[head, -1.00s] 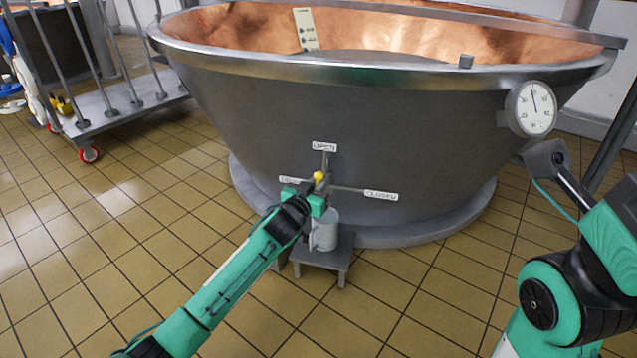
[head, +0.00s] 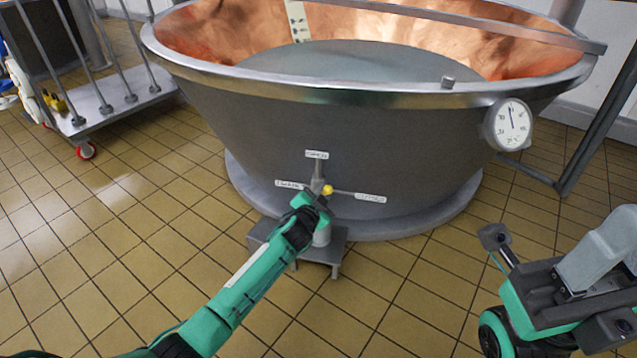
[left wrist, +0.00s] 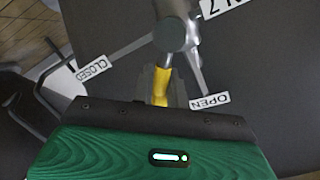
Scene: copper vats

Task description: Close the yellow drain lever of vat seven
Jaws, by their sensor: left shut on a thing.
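Vat seven (head: 400,140) is a large grey vat with a copper inside. Its drain lever, with a yellow handle (head: 327,190), sits low on the front between an OPEN plate (head: 316,155) above and a CLOSED plate (head: 370,198) to the right. My left gripper (left wrist: 160,88) is shut on the yellow lever (left wrist: 161,82), which runs from the grey valve hub (left wrist: 174,35). In the left wrist view the lever points between the CLOSED plate (left wrist: 93,68) and the OPEN plate (left wrist: 210,100).
A grey container (head: 322,236) stands on a low stool (head: 335,248) below the valve, partly hidden by my left arm. A round dial (head: 513,124) is on the vat's right. A wheeled trolley (head: 115,110) stands at left. The tiled floor (head: 130,250) in front is clear.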

